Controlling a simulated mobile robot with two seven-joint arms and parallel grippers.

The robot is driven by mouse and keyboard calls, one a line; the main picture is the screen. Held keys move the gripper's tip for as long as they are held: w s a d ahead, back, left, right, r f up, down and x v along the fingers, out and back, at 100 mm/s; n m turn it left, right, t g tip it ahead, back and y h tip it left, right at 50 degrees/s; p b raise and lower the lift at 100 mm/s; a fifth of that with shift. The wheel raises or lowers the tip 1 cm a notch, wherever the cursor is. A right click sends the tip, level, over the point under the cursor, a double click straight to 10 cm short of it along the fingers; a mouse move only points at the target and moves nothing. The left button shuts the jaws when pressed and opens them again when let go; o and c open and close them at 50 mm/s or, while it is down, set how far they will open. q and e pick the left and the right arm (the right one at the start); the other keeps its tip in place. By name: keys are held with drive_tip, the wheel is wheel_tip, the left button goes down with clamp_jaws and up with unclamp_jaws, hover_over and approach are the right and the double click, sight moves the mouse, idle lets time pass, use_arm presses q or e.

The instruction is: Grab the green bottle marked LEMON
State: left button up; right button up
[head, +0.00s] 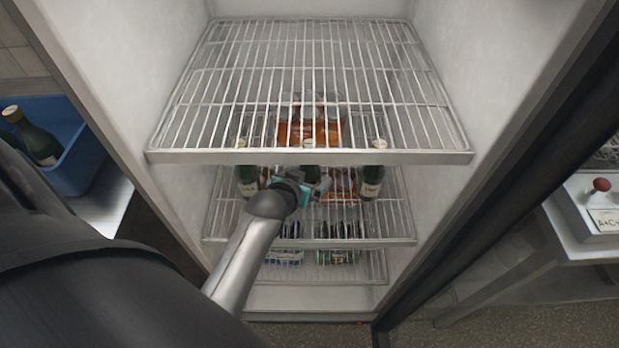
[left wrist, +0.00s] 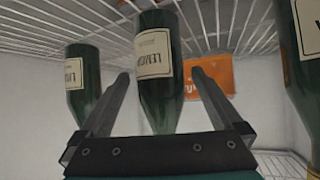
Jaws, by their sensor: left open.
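A green bottle (left wrist: 154,90) with a cream label, which seems to read LEMON, fills the middle of the left wrist view. In the head view a middle bottle (head: 309,171) shows on the fridge shelf just beyond my left gripper (head: 318,187), partly hidden by it. My left gripper is open. In the left wrist view its fingers (left wrist: 160,76) lie on either side of the bottle with gaps visible. I cannot tell how deep the bottle is between them. My right gripper is not in view.
Similar green bottles stand to the left (head: 247,180) and right (head: 371,182). Orange packaging (head: 312,130) is behind. A wire shelf (head: 310,157) spans above, with another rack edge (head: 310,243) at the bottles' level. A blue crate (head: 75,165) with bottles is outside left.

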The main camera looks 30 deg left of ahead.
use_arm(q)
drive_tip(key=shift+x, duration=0.85)
clamp_jaws()
drive_tip(key=shift+r, duration=0.15)
